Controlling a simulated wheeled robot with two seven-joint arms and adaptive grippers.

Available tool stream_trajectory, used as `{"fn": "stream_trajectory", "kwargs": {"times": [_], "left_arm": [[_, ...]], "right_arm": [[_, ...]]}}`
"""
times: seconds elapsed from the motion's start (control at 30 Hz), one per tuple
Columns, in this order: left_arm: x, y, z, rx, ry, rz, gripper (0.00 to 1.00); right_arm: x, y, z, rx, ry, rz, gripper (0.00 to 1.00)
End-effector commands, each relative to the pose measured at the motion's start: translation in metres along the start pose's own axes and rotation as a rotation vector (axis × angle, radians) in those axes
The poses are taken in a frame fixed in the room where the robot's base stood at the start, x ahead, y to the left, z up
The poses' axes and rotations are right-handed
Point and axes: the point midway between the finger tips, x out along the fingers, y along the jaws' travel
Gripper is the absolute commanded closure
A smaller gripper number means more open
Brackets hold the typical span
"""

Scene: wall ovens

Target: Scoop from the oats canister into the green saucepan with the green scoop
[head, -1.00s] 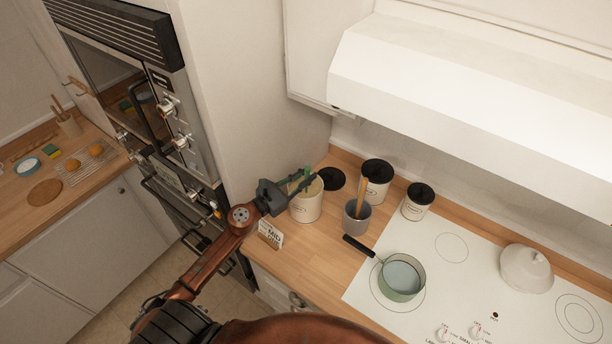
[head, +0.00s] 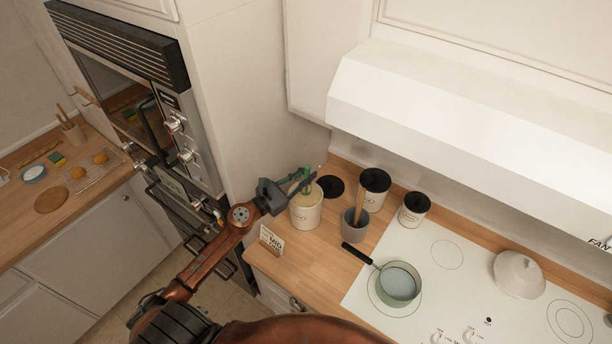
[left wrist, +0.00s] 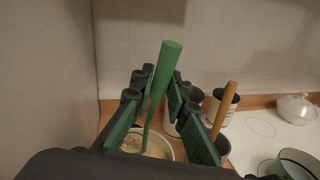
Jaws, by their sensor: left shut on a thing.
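The open oats canister (head: 306,216) is cream-coloured and stands at the left end of the counter. My left gripper (head: 309,183) is over its mouth, shut on the green scoop (left wrist: 163,85). In the left wrist view, the scoop handle rises between the fingers, and its thin lower part reaches down into the canister (left wrist: 168,143), where pale oats show. The scoop's bowl is hidden. The green saucepan (head: 399,298) stands on the cooktop with its black handle pointing up-left; it shows partly in the left wrist view (left wrist: 278,169). My right gripper is not in view.
A black lid (head: 331,187) lies behind the canister. A grey crock (head: 353,228) with a wooden utensil stands between canister and saucepan. Two black-lidded canisters (head: 373,190) (head: 413,210) stand behind. A small card (head: 271,240) stands in front. The range hood (head: 470,130) overhangs the cooktop.

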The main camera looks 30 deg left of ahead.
Motion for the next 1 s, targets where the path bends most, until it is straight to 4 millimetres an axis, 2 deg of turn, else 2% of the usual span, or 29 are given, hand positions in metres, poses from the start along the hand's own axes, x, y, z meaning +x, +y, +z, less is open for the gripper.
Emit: {"fn": "stream_trajectory", "kwargs": {"times": [0.03, 0.6, 1.0], "left_arm": [[0.0, 0.001, 0.007, 0.001, -0.001, 0.0, 1.0], [0.0, 0.008, 0.049, 0.002, 0.0, 0.0, 1.0], [0.0, 0.008, 0.049, 0.0, 0.0, 0.0, 1.0]], "right_arm": [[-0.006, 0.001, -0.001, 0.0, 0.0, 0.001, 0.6], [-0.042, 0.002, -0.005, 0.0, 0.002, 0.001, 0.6], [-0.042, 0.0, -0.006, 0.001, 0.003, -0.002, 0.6]]}}
